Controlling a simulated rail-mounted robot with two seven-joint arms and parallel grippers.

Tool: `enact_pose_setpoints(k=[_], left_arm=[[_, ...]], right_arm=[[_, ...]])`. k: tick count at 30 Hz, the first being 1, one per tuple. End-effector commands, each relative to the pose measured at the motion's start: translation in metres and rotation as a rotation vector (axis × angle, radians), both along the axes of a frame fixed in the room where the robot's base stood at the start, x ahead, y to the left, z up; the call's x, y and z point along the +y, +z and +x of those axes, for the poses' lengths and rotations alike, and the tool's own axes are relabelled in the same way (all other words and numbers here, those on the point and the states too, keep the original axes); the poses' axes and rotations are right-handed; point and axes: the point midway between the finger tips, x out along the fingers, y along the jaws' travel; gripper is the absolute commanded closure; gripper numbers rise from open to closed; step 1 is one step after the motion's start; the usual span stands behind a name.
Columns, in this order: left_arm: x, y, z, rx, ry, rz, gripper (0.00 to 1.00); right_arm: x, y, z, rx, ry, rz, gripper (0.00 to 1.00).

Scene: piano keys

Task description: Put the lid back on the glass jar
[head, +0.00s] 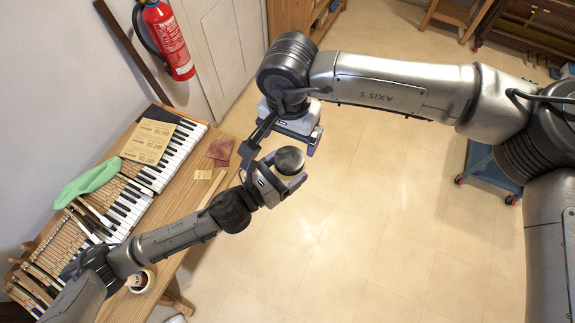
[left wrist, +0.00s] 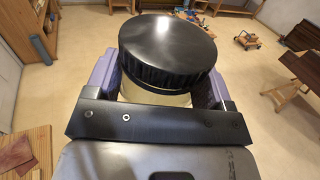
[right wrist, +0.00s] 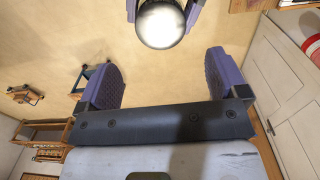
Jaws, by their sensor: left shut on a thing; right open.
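The glass jar (head: 293,180) is held in the air over the floor by my left gripper (head: 284,178), which is shut around its body. The dark, round, ribbed lid (left wrist: 167,45) sits over the jar's mouth in the left wrist view, with a pale strip of the jar (left wrist: 155,97) below it. The lid also shows in the head view (head: 289,158) and, bright with glare, in the right wrist view (right wrist: 160,22). Whether it is fully seated I cannot tell. My right gripper (right wrist: 165,82) is open and empty, its fingers apart from the lid.
A wooden bench (head: 205,205) at left carries piano keys (head: 165,160), a green cloth (head: 88,183), papers (head: 148,141) and a tin (head: 141,281). A fire extinguisher (head: 167,40) hangs on the wall. A blue cart (head: 487,168) stands at right. The floor below the grippers is clear.

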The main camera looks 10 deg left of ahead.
Motion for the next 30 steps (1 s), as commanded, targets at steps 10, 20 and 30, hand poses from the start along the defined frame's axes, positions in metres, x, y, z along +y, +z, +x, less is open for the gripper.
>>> enact_pose_setpoints(k=[10, 20, 30], left_arm=[[0.000, 0.001, 0.000, -0.002, -0.001, -0.001, 0.91], [0.000, 0.001, 0.000, -0.002, -0.001, -0.001, 0.91], [0.000, 0.001, 0.000, -0.002, 0.000, -0.001, 0.91]], right_arm=[[0.000, 0.000, 0.000, 0.000, 0.007, 0.002, 0.08], [0.000, -0.028, -0.001, 0.003, 0.007, 0.001, 0.08], [-0.001, -0.068, -0.001, 0.001, 0.006, 0.003, 0.08]])
